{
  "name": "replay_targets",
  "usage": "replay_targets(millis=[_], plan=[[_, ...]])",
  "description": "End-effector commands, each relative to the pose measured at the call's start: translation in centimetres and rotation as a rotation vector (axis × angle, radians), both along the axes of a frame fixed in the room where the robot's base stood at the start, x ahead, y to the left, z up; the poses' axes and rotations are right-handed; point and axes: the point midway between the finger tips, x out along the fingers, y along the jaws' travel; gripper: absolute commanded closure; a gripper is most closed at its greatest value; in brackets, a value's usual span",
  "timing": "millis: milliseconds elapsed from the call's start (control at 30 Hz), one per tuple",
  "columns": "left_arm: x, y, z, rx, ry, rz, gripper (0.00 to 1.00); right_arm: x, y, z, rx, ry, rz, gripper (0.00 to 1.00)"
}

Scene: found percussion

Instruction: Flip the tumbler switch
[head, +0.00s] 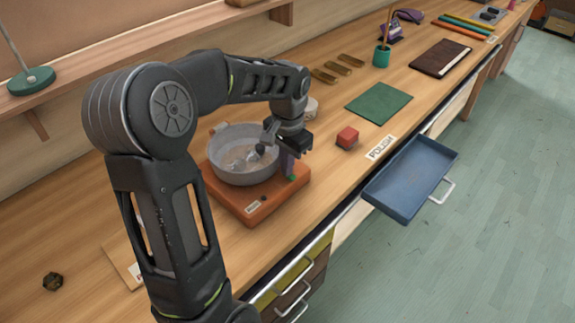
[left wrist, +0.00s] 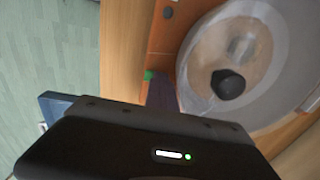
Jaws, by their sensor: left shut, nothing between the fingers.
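The tumbler is a grey round bowl (head: 226,168) on an orange base (head: 250,205) with a small white label. It also shows in the left wrist view (left wrist: 290,110), with its orange base (left wrist: 165,30). A small green part (head: 292,178) sits at the base's right edge beside a purple upright piece (head: 288,163); the green part also shows in the left wrist view (left wrist: 148,75). I cannot tell the switch's position. My left gripper (head: 297,146) is shut and empty, just above the purple piece, by the bowl's right rim. Its fingertips are hard to make out.
A red block (head: 347,138) and a POLISH label (head: 381,147) lie right of the tumbler. An open blue drawer (head: 408,180) juts from the bench front. A green mat (head: 379,104) lies farther back. A dark knobbed piece (left wrist: 228,84) shows over the bowl.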

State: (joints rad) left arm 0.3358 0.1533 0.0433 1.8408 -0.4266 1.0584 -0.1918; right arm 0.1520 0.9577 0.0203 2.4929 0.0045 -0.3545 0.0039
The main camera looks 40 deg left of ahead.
Motion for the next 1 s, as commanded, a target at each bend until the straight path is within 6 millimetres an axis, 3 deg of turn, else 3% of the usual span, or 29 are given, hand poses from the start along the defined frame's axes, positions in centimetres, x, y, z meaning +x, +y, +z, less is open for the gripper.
replay_targets(millis=[33,467,1000], plan=[[-0.7,0.6,-1.2,0.004,0.021,0.008,1.00,0.0,0.0,-0.3,0.000,0.000,0.000,0.64],[-0.6,0.5,-1.4,0.004,0.020,0.008,1.00,0.0,0.0,-0.4,0.000,0.000,0.000,0.64],[-0.8,-1.3,-1.3,-0.003,0.022,0.011,1.00,0.0,0.0,-0.6,0.000,0.000,0.000,0.64]])
